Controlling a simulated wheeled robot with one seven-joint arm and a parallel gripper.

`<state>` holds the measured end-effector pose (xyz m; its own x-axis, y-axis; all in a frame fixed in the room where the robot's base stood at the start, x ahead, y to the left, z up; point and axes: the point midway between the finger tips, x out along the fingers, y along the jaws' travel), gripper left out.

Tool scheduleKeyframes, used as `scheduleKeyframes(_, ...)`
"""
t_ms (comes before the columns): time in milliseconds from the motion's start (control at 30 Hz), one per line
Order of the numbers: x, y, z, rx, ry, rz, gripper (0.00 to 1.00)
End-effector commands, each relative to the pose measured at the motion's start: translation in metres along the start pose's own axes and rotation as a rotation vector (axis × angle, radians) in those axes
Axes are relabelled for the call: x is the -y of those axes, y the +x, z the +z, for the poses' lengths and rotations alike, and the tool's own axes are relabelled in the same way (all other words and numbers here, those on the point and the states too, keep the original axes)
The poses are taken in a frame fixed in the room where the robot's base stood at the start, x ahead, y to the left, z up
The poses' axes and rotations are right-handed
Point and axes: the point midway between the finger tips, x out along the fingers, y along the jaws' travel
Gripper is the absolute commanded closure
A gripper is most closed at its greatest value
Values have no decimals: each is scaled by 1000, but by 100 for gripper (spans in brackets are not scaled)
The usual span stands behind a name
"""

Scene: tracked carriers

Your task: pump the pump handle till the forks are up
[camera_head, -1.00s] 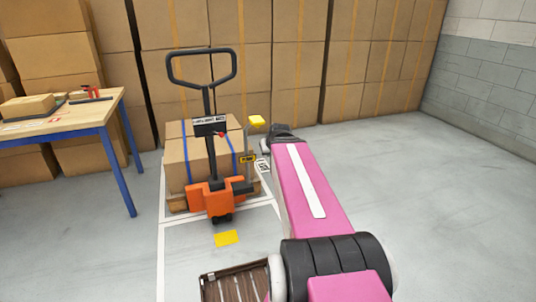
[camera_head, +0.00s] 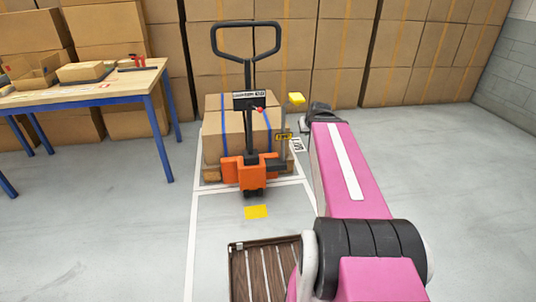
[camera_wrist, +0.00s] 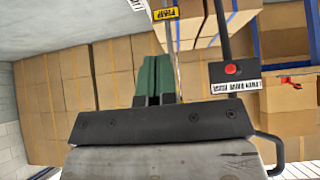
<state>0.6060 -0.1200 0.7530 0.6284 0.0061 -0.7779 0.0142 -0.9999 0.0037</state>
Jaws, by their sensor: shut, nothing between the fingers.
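An orange pallet jack (camera_head: 252,172) stands ahead with a black looped tow handle (camera_head: 246,40). Beside it, on the right, the pump handle is a thin upright lever with a yellow grip (camera_head: 296,98) and a yellow PUMP label (camera_head: 283,137). The PUMP label also shows at the top edge of the wrist view (camera_wrist: 166,13). My gripper (camera_wrist: 153,60) has green fingers, shut and empty. It is apart from the label in the picture; the yellow grip is out of the wrist view. The forks are hidden under the loaded pallet.
A carton with blue straps (camera_head: 225,108) sits on the pallet behind the jack. A blue-legged workbench (camera_head: 130,85) stands at left. A slatted wooden crate (camera_head: 236,270) is near my base. Stacked cartons line the back wall. Floor is clear at right and left front.

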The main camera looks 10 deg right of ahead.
Motion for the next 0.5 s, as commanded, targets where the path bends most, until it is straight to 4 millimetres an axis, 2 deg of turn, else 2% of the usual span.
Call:
scheduleKeyframes(333, 0, 0, -1, 1, 0, 0, 100)
scheduleKeyframes(500, -1, 2, -21, 23, -4, -6, 100)
